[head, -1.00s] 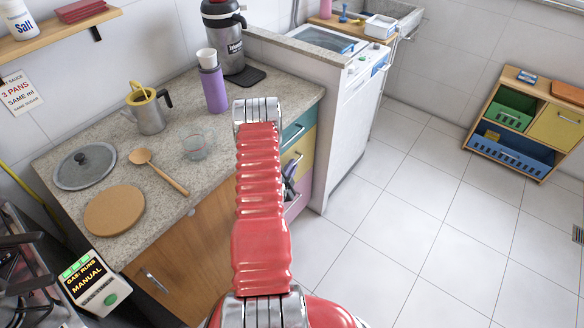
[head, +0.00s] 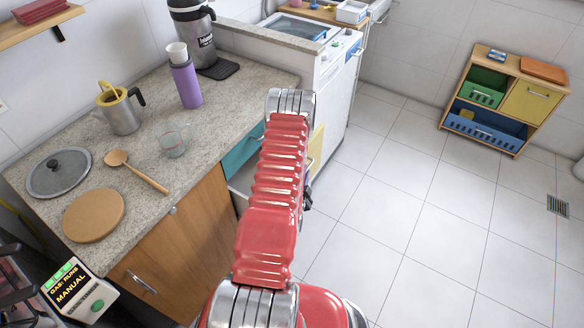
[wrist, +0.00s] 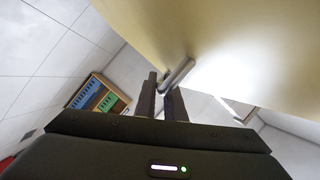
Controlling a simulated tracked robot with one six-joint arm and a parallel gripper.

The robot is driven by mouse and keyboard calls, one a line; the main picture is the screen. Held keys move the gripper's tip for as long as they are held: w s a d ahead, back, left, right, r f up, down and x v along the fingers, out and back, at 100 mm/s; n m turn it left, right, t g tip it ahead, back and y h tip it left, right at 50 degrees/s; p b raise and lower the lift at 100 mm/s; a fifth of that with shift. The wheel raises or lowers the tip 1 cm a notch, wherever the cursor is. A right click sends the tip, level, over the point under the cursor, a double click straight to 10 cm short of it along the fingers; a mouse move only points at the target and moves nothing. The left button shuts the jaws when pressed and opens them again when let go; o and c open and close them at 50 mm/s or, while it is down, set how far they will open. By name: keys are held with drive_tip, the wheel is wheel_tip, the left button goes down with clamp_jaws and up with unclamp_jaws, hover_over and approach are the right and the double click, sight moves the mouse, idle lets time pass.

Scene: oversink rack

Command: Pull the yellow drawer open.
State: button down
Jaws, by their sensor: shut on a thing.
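The yellow drawer (head: 317,147) is in the counter, below the teal drawer (head: 243,150). It stands pulled out, its front showing to the right of my arm. A pale strip left of my arm looks like its side or inside. In the wrist view its yellow front (wrist: 225,40) fills the upper right, with a metal bar handle (wrist: 178,76). My gripper (wrist: 163,92) is shut on this handle, its dark fingers either side of the bar. In the head view my arm hides most of the drawer and the fingertips.
The counter (head: 215,125) holds a purple bottle (head: 186,84), a kettle (head: 122,112), a glass bowl (head: 173,140) and a wooden spoon (head: 135,168). A white appliance (head: 335,100) stands beyond the drawers. The tiled floor (head: 400,200) is clear up to a low shelf unit (head: 505,100).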

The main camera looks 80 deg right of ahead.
drive_tip(key=s+a, duration=0.4)
drive_tip(key=s, duration=0.5)
drive_tip(key=s+a, duration=0.4)
drive_tip(key=s, duration=0.5)
drive_tip(key=shift+s+a+f, duration=0.25)
drive_tip(key=shift+s, duration=0.15)
drive_tip(key=c, duration=2.2)
unclamp_jaws()
drive_tip(key=shift+o, duration=0.4)
drive_tip(key=shift+r, duration=0.1)
drive_tip(key=shift+d, duration=0.1)
drive_tip(key=v, duration=1.2)
